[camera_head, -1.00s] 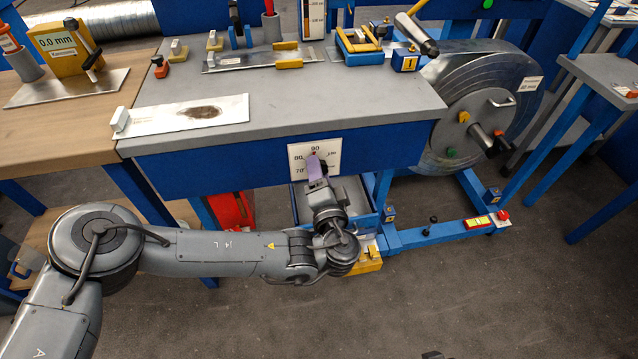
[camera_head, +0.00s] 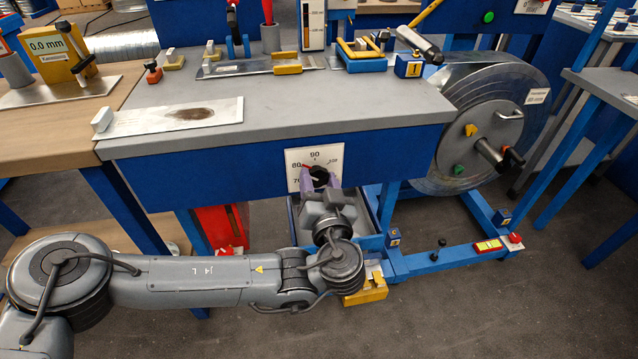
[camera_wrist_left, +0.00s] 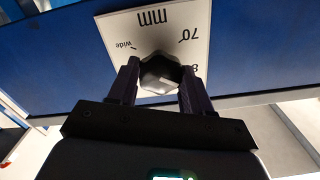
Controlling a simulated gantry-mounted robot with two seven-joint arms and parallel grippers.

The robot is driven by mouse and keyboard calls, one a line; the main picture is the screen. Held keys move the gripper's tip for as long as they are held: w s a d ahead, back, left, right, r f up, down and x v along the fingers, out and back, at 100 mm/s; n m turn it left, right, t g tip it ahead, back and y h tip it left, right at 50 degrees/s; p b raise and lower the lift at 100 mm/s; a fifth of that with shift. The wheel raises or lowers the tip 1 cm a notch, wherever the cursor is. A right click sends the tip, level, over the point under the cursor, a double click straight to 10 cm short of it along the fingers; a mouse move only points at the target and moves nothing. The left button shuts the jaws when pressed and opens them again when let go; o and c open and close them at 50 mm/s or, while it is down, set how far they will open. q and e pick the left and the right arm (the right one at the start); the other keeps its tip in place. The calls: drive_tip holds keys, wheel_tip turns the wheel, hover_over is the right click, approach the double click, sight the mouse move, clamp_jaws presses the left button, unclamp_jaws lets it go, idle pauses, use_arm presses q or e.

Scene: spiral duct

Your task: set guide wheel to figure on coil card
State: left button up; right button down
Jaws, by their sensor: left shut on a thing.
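The guide wheel (camera_head: 319,174) is a dark knob on a white dial plate (camera_head: 333,156) on the blue front of the bench. The plate carries figures, with 70 and 80 at left and 90 at top. A small red pointer shows near the 80. My left gripper (camera_head: 320,181) is shut on the wheel, one purple finger at each side. The wrist view shows the wheel (camera_wrist_left: 160,73) between the fingers and part of the plate upside down. The coil card (camera_head: 538,97) is a white label on the metal coil (camera_head: 470,88); its figure is too small to read surely. My right gripper is out of view.
A grey bench top (camera_head: 300,110) overhangs the dial, with a white plate (camera_head: 170,116) and tools on it. A blue floor frame (camera_head: 440,259) and a yellow block (camera_head: 366,291) are close below my left wrist. Open floor lies in front.

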use_arm(q)
drive_tip(key=shift+n, duration=0.5)
drive_tip(key=shift+r, duration=0.1)
drive_tip(key=o, duration=1)
drive_tip(key=shift+o, duration=0.2)
drive_tip(key=shift+s+d, duration=0.15)
drive_tip(key=shift+s, duration=0.3)
drive_tip(key=s+d+p, duration=0.1)
drive_tip(key=s+p, duration=0.2)
drive_tip(key=s, duration=0.6)
drive_tip(key=shift+s+d, duration=0.3)
drive_tip(key=shift+s, duration=0.1)
